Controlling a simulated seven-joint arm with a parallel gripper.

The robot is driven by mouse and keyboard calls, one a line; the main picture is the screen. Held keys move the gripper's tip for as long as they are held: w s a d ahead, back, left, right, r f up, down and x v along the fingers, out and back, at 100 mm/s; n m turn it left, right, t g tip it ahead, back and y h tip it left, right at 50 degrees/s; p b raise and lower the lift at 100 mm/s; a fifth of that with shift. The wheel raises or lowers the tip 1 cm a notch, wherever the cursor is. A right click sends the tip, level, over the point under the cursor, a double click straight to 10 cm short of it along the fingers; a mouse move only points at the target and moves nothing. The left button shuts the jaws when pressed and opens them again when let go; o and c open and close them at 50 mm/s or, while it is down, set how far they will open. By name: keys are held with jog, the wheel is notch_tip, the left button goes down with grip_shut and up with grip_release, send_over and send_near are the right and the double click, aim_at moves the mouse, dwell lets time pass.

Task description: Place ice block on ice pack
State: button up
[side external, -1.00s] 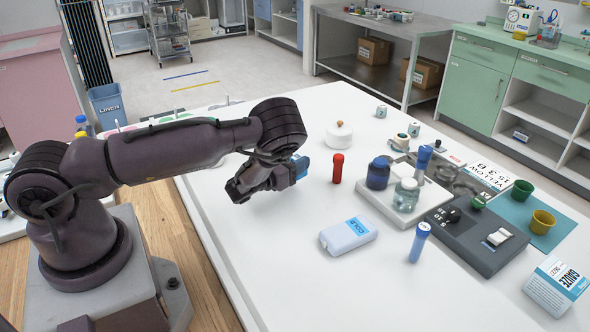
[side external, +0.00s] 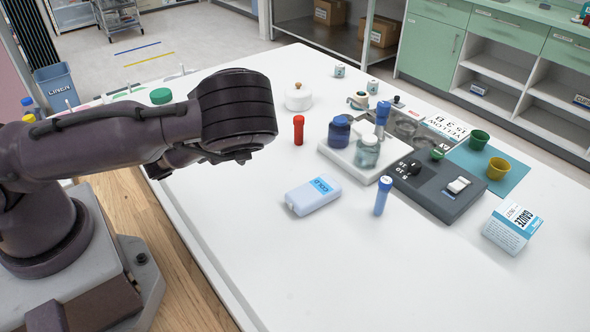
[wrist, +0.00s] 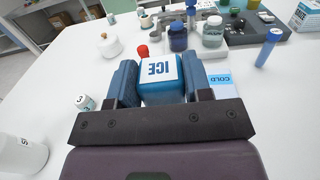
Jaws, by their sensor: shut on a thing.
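The ice block (wrist: 160,78) is blue with a white label reading ICE. In the wrist view my gripper (wrist: 165,85) is shut on it, one finger at each side. The ice pack is a pale flat pack with a blue COLD label (side external: 313,196), lying on the white table in the side view. In the wrist view the pack (wrist: 221,86) shows just right of the right finger, partly hidden by it. The block is apart from the pack in the picture. In the side view my arm hides the block and most of the gripper.
A red tube (side external: 298,130) stands behind the pack. A white tray (side external: 343,152) with jars and a blue-capped tube (side external: 383,196) stand to its right. A white lidded pot (side external: 299,99) stands farther back. The table front is clear.

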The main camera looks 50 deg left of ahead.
jog(key=w+d+f+m+h, duration=0.1)
jog(key=w+d+h, duration=0.1)
jog(key=w+d, duration=0.8)
jog(key=y, duration=0.1)
send_over(311, 191)
notch_tip(311, 191, down, 5)
jog(key=shift+f, duration=2)
jog(key=shift+f, duration=0.15)
jog(key=o, duration=0.9)
jog(key=shift+o, duration=0.2)
